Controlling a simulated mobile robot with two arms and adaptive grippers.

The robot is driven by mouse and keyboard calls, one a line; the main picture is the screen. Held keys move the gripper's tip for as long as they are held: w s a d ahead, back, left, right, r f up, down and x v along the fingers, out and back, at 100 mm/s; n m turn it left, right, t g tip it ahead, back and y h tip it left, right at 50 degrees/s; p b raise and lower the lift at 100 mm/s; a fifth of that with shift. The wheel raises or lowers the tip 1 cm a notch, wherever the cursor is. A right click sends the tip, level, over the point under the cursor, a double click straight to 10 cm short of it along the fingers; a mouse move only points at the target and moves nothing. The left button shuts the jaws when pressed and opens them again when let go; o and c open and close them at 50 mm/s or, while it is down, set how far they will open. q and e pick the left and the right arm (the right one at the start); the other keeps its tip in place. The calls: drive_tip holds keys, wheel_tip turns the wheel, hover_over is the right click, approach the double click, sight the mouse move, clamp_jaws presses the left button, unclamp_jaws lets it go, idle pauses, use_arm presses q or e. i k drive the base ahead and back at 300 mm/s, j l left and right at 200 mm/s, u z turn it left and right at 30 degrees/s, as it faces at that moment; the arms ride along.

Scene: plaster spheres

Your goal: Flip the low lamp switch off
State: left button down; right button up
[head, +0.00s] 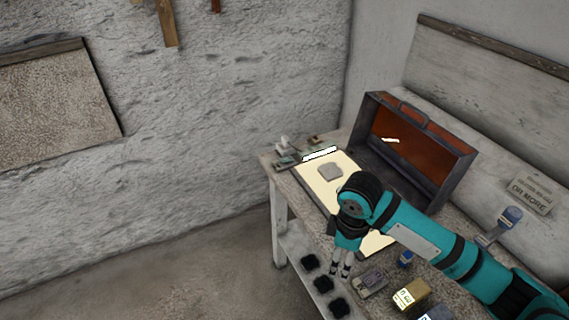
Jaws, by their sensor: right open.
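A bright white lamp bar (320,153) glows at the far left end of the table, by a lit cream panel (309,180). A small grey-green fitting (285,161) with a pale knob lies to its left. A small grey device (371,284) lies near the table's front edge. I cannot tell which of these carries the low lamp switch. My right gripper (340,271) points down just left of the grey device, its narrow fingers open and apparently empty. My right arm hides part of the lit panel. My left gripper is out of view.
An open case (447,172) with an orange-brown inner lid stands at the back. A grey stone-like piece (330,172) lies on the panel. Yellow (412,293) and blue (405,260) items lie at the front right. Several black pieces sit on the lower shelf (290,243). The left floor is clear.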

sight(286, 160)
drive_tip(key=i+j+u, duration=0.1)
drive_tip(key=i, duration=0.45)
drive_tip(key=i+j+u, duration=0.15)
drive_tip(key=i, duration=0.4)
drive_tip(key=j, duration=0.1)
